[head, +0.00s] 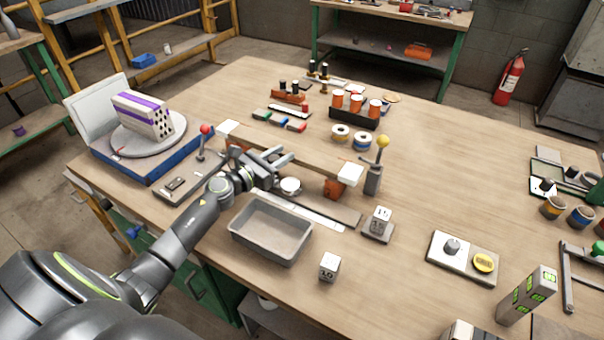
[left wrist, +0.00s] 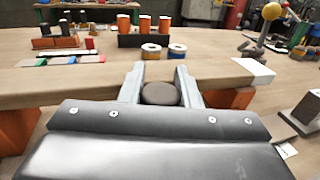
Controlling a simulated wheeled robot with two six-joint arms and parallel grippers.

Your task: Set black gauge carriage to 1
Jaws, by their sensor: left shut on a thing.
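My left gripper (head: 282,156) reaches in over the wooden beam (head: 310,159). In the left wrist view its two fingers (left wrist: 160,80) stand on either side of a dark round knob (left wrist: 160,95) and are shut on it. The knob looks like the top of the black gauge carriage; the rest of the carriage is hidden behind the gripper body. In the head view the gripper hides the knob. I cannot read any gauge marks or the carriage's setting. My right gripper is not in view.
The beam rests on orange bricks (head: 334,187). A lever with a yellow ball (head: 383,141) stands right of it, a red-ball lever (head: 205,129) left. A turntable (head: 172,143) stands at left.

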